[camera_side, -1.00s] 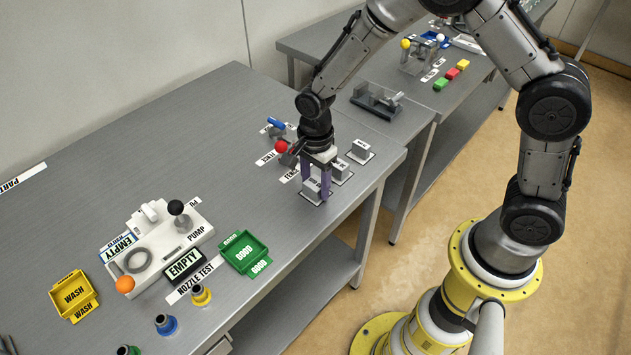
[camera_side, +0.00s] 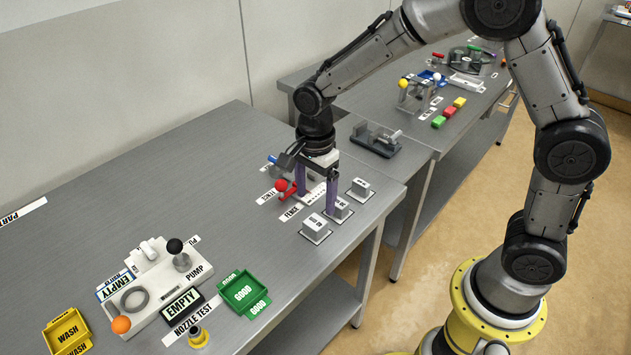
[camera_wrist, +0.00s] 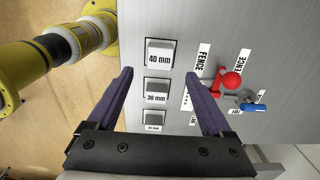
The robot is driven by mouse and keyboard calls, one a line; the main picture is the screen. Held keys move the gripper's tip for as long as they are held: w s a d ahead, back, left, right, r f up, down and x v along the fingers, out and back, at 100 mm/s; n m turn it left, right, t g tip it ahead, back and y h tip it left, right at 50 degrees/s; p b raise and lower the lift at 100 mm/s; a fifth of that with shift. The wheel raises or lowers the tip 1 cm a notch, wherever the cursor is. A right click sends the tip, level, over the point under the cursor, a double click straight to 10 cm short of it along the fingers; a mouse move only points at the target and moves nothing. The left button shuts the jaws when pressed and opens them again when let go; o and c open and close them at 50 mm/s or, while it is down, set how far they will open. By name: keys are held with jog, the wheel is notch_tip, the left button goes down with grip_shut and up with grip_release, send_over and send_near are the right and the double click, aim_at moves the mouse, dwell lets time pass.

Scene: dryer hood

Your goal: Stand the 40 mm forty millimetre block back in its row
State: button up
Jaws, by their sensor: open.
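The 40 mm block (camera_side: 314,225) is a grey block standing on its marked spot at the front end of a row of three. In the wrist view its label reads 40 mm on the block (camera_wrist: 158,52), beyond my fingertips. The 30 mm block (camera_side: 338,208) and the smallest block (camera_side: 359,188) stand in line with it; the 30 mm block also shows in the wrist view (camera_wrist: 156,92). My gripper (camera_side: 316,202) is open and empty, with purple fingers, raised behind the 40 mm block and apart from it. The fingertips (camera_wrist: 160,74) show nothing between them.
A red-knobbed lever (camera_side: 282,187) and a FENCE label (camera_side: 291,212) lie close to my gripper. A pump unit (camera_side: 155,278), a green GOOD tray (camera_side: 246,293) and a yellow WASH tray (camera_side: 68,331) are at the left. The middle table surface is clear.

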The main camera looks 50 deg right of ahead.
jog(key=s+d+r+n+t, duration=0.1)
jog(key=s+d+r+n, duration=0.1)
jog(key=s+r+n, duration=0.4)
jog(key=s+d+r+n+t, duration=0.2)
jog(key=s+d+r, duration=0.15)
jog(key=r, duration=0.45)
jog(key=s+d+r+n+t, duration=0.1)
jog(key=s+d+n+t, duration=0.1)
jog(key=s+n, duration=0.8)
jog(key=shift+s+t, duration=0.3)
jog(key=shift+s, duration=0.75)
